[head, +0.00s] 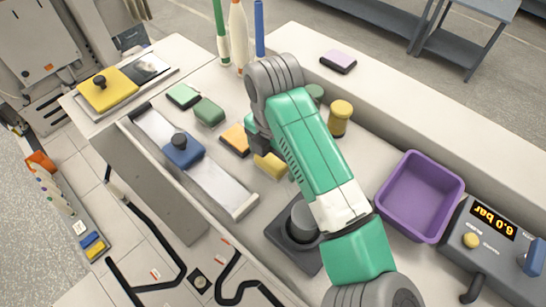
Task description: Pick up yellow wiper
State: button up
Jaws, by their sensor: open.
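A yellow block with a black knob (108,91) sits on a pale metal plate at the far left. Near my arm are an orange-yellow block with a dark underside (235,139) and a yellow block (271,166). Which of these is the yellow wiper I cannot tell for certain. My gripper (262,150) points down beside the two nearer blocks, close to the yellow block. It is open; its fingertips are mostly hidden by the arm, and I see nothing held in it.
A blue block with a knob (183,151) sits on a metal track (227,190). Two green blocks (184,96) lie behind. Bottles stand at the back.

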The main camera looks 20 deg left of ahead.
aim_at(272, 157)
jog(key=shift+f, duration=0.1)
jog(key=c, duration=1.1)
jog(key=shift+r+b, duration=0.35)
jog(key=shift+r, duration=0.25)
notch_tip(272, 157, up, 2)
jog(key=shift+s+a+r+b, duration=0.1)
jog(key=shift+r+b, duration=0.05)
jog(key=shift+b, duration=0.2)
jog(key=s+a, duration=0.2)
jog(key=s, duration=0.2)
jog(key=s+a+r, duration=0.1)
jog(key=s+a, duration=0.2)
jog(key=s, duration=0.2)
jog(key=s+a+b, duration=0.1)
jog(key=s+a, duration=0.1)
jog(key=s, duration=0.2)
jog(key=shift+s+a+r, duration=0.25)
jog(key=shift+s+a, duration=0.05)
jog(key=shift+s, duration=0.05)
